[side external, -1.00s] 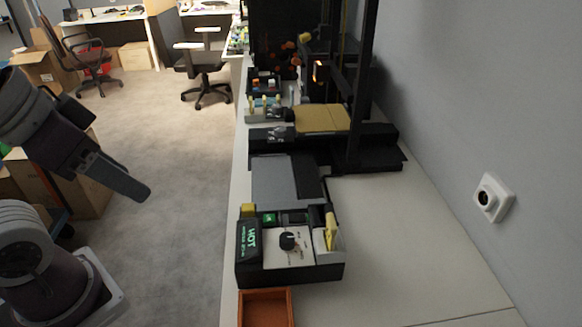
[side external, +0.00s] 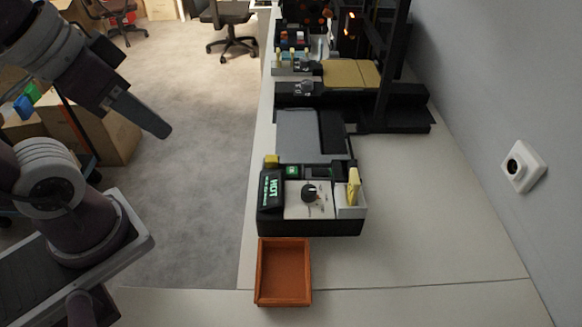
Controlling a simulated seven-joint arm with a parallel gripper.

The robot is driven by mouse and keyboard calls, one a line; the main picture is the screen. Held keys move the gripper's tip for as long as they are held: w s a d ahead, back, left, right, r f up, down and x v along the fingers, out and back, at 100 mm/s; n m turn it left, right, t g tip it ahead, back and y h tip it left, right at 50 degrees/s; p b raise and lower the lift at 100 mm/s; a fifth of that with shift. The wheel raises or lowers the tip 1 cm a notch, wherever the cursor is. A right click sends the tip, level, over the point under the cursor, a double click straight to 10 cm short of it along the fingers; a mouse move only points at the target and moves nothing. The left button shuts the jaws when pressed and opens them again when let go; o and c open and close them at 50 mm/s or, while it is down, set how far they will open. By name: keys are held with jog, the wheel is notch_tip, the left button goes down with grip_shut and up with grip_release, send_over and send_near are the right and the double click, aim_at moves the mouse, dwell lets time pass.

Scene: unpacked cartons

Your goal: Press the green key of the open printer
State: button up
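The open printer (side external: 400,118) stands along the wall side of the white bench, with a black frame and a tan plate. Its black control box (side external: 310,228) is at the near end, with a dark knob, a lit green "HOT" label and a yellow tab. A small green key (side external: 292,170) sits at the back left of this box, beside a yellow block. My gripper (side external: 166,131) is at the left, over the floor and clear of the bench, well away from the key. Its fingers show edge-on, so I cannot tell whether it is open or shut.
An empty orange tray (side external: 307,270) sits just in front of the control box. Cardboard boxes (side external: 112,137) and office chairs stand on the floor behind my arm.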

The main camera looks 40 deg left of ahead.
grip_shut()
dwell(1.4)
jog(key=w+a+r+m+t+y, duration=0.1)
jog(key=w+a+m+t, duration=0.15)
jog(key=w, duration=0.65)
jog(key=w+a+r+m+t+y, duration=0.15)
jog(key=w+m, duration=0.25)
jog(key=w, duration=0.4)
jog(key=w+d+f+m+g+h, duration=0.2)
jog(key=d+f+m+h, duration=0.6)
jog(key=d+m, duration=0.2)
jog(key=shift+d+f+g, duration=0.3)
jog(key=shift+d+f, duration=0.05)
jog(key=shift+f, duration=0.05)
